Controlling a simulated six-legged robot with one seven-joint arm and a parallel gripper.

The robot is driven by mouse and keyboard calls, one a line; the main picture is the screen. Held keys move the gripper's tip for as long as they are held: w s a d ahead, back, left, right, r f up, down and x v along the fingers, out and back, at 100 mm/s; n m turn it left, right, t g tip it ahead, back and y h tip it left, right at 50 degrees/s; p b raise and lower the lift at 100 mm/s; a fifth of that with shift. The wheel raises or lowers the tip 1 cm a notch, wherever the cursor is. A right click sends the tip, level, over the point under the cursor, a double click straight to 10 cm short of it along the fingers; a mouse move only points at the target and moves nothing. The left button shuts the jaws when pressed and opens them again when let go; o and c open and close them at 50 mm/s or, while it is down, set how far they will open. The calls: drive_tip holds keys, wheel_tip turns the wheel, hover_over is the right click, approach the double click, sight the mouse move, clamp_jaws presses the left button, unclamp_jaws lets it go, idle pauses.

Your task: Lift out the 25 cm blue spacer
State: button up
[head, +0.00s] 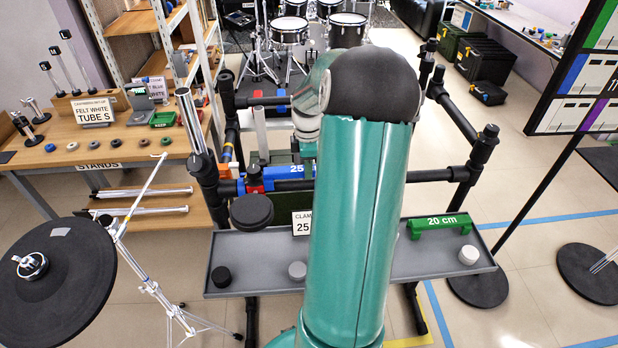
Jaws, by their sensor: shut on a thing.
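A blue spacer (284,173) with a white "25" on it sits among the black tubes of a frame in the middle of the view. Its right end is hidden behind my teal arm. A green spacer marked "20 cm" (438,223) lies on the right part of the grey tray (345,272). My arm rises through the middle and reaches over toward the frame. My gripper is hidden behind my own arm, so its jaws and whatever is between them do not show.
Black tubes (470,160) with joints surround the spacer. A red clamp (254,181) with a black knob sits at its left. A cymbal stand (60,265) is at left, a wooden bench (110,140) behind.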

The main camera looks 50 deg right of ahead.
drive_tip(key=shift+w+a+r, duration=0.1)
drive_tip(key=shift+w+r, duration=0.1)
drive_tip(key=shift+r, duration=1.5)
drive_tip(key=shift+s+r, duration=0.15)
drive_tip(key=shift+r, duration=0.75)
